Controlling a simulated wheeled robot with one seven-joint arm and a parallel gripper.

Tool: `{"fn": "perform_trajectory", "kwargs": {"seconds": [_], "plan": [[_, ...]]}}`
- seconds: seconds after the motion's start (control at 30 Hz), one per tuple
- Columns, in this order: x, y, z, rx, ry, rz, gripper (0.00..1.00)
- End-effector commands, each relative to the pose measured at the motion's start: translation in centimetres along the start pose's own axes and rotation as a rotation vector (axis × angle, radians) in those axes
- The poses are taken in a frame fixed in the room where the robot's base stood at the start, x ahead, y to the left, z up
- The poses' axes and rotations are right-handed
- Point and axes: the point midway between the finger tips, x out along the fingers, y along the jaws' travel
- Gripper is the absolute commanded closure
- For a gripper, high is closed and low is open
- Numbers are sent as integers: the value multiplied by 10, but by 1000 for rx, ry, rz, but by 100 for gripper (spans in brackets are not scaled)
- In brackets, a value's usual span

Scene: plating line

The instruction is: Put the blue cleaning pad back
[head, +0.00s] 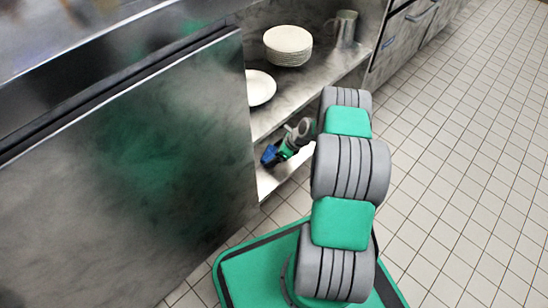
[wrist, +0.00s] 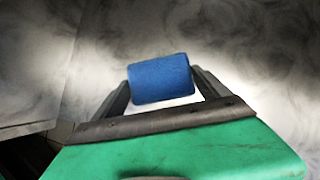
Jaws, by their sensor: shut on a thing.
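The blue cleaning pad (wrist: 161,78) is a small blue block in the wrist view. My gripper (wrist: 161,85) is shut on it, with one dark finger on each side. In the head view, the pad (head: 269,154) shows as a blue spot at the end of my arm. My gripper (head: 279,151) is there inside the lower compartment of the steel cabinet, below the shelf with plates. I cannot tell whether the pad touches the surface below it.
A stack of white plates (head: 288,45), a single white plate (head: 260,88) and a metal jug (head: 345,28) stand on the shelf above my gripper. A large steel panel (head: 130,170) borders the opening on the left. Tiled floor (head: 470,150) is clear on the right.

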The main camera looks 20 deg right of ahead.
Motion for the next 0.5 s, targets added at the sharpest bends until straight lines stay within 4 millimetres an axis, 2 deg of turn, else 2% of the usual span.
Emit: {"fn": "perform_trajectory", "kwargs": {"seconds": [0.33, 0.37, 0.5], "plan": [[4, -1, -2, -2, -1, -2, 52], [3, -2, -2, -3, -1, -2, 12], [3, -2, -2, -3, -1, -3, 1]]}}
